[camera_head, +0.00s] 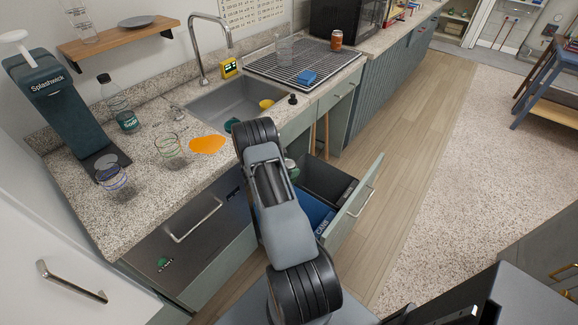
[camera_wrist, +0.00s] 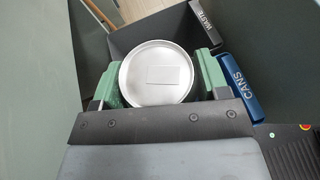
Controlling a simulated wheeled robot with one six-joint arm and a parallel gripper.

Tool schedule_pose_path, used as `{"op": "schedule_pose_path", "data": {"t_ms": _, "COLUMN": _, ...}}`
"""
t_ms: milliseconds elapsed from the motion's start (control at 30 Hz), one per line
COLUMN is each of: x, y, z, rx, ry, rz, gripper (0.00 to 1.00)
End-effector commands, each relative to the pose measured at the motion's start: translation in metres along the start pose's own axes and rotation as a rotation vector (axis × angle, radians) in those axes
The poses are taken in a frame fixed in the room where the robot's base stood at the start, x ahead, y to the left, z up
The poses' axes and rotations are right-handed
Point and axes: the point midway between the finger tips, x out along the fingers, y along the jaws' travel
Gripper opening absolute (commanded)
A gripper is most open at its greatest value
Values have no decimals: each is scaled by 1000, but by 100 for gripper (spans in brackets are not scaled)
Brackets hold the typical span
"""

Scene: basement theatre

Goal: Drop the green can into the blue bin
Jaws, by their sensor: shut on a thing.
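In the wrist view, a can (camera_wrist: 158,73) with a round silver lid sits between the two green fingers of my gripper (camera_wrist: 158,78), which is shut on it. Its side is mostly hidden. In the head view, my arm covers most of the gripper and can; only a small green patch shows beside the arm, above the open drawer. The blue bin (camera_head: 316,214), marked CANS, is in the drawer's near part. Its blue labelled rim (camera_wrist: 238,92) shows at the right of the wrist view, to the right of the held can and apart from it.
A dark bin (camera_head: 325,181) fills the drawer's far part; its WASTE label (camera_wrist: 207,15) shows in the wrist view. The pulled-out drawer front (camera_head: 352,205) faces the wooden floor.

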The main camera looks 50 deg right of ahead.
Motion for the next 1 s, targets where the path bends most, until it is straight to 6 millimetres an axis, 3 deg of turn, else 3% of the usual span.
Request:
{"op": "schedule_pose_path", "data": {"t_ms": 133, "x": 5, "y": 0, "z": -11, "rx": -1, "ry": 0, "rz": 0, "gripper": 46}}
{"op": "schedule_pose_path", "data": {"t_ms": 400, "x": 5, "y": 0, "z": -12, "rx": 0, "ry": 0, "rz": 1, "gripper": 46}}
{"op": "schedule_pose_path", "data": {"t_ms": 433, "x": 5, "y": 0, "z": -12, "rx": 0, "ry": 0, "rz": 1, "gripper": 69}}
{"op": "schedule_pose_path", "data": {"t_ms": 733, "x": 5, "y": 0, "z": -12, "rx": 0, "ry": 0, "rz": 1, "gripper": 98}}
{"op": "schedule_pose_path", "data": {"t_ms": 1000, "x": 2, "y": 0, "z": -12, "rx": 0, "ry": 0, "rz": 2, "gripper": 98}}
